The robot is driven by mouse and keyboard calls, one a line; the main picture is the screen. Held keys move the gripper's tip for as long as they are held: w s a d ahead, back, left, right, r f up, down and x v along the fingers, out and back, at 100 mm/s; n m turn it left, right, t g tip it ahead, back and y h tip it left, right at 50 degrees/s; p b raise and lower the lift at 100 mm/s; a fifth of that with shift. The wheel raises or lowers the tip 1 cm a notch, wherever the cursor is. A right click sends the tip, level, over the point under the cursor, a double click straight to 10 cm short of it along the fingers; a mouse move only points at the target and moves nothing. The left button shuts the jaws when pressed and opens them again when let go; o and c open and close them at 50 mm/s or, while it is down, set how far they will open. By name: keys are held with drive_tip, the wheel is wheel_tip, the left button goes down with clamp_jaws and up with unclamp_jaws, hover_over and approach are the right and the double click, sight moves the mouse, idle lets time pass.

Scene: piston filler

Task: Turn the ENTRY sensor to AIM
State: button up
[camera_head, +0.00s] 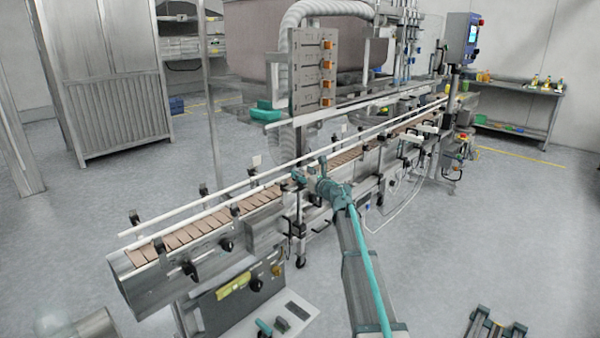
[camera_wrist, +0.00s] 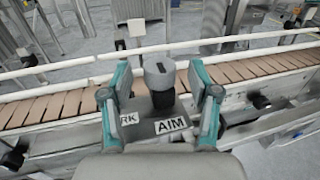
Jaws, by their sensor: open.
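The ENTRY sensor's grey round head (camera_wrist: 159,72), with a dark slot on its top face, stands upright on a dark base in the wrist view. Below it is a dark plate with a white AIM label (camera_wrist: 171,125) and a partly hidden label ending in RK (camera_wrist: 129,118). My gripper (camera_wrist: 160,80) is open, with one teal finger on the left and one on the right of the head. Gaps show on both sides, though contact deeper down cannot be told. In the head view my gripper (camera_head: 311,174) is at the conveyor's near side; the sensor cannot be made out there.
The conveyor (camera_head: 205,228) with brown slats and white guide rails (camera_head: 200,217) runs just behind the sensor. Brackets and dark knobs (camera_head: 226,245) line its near side. A control box (camera_head: 240,295) sits below its near end. Open floor (camera_head: 480,240) lies to the right.

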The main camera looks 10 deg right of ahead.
drive_tip(key=v, duration=0.9)
drive_tip(key=shift+s, duration=0.25)
drive_tip(key=shift+d, duration=0.1)
